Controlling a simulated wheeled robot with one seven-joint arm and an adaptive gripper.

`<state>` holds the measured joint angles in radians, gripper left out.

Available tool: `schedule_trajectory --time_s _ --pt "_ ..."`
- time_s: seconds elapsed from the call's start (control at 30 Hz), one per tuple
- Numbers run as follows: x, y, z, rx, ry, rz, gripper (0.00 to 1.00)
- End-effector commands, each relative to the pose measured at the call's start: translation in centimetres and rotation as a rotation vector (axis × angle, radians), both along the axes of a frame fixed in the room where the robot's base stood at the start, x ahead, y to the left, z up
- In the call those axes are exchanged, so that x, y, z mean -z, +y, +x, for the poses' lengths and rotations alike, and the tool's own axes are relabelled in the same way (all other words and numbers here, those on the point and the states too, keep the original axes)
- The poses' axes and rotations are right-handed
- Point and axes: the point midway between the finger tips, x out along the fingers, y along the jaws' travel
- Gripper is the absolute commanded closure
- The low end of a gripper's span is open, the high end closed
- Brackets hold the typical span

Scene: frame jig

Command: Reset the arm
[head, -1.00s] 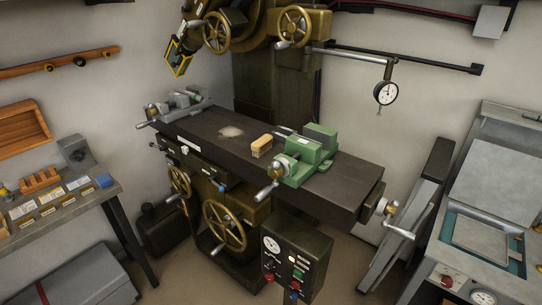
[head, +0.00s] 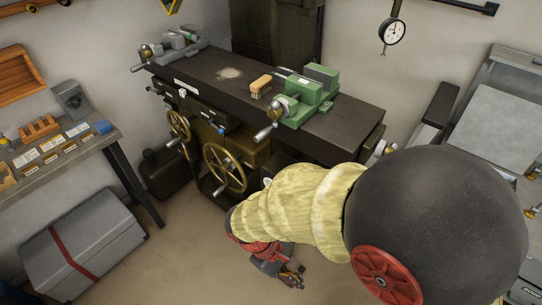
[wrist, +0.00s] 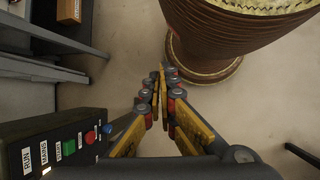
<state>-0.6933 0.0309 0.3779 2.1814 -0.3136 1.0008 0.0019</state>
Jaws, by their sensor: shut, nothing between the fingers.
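My arm (head: 300,208), with a pale yellow sleeve and a large dark rounded link, fills the lower right of the head view. My gripper (head: 292,277) hangs low in front of the milling machine, pointing down over the floor. In the wrist view my gripper (wrist: 166,92) has its yellow and grey fingers drawn together with nothing between them. No object is in its grasp.
The machine table (head: 340,132) carries a green vise (head: 308,97), a brush (head: 261,84) and a grey vise (head: 178,43). A control box (wrist: 60,140) stands left of my gripper. A grey chest (head: 85,240) lies on the floor at left. Open floor (head: 190,265) lies between.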

Motion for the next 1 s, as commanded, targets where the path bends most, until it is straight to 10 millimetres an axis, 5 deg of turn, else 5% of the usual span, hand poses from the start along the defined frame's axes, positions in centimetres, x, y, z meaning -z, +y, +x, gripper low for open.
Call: schedule_trajectory --time_s 0.37,0.8,1.0 --pt "-11.0 -2.6 1.1 0.442 -0.306 0.393 1.0" --pt "-23.2 -10.6 0.8 0.748 -0.756 0.607 1.0" --pt "-24.0 -12.4 0.7 0.803 -0.806 0.596 1.0"
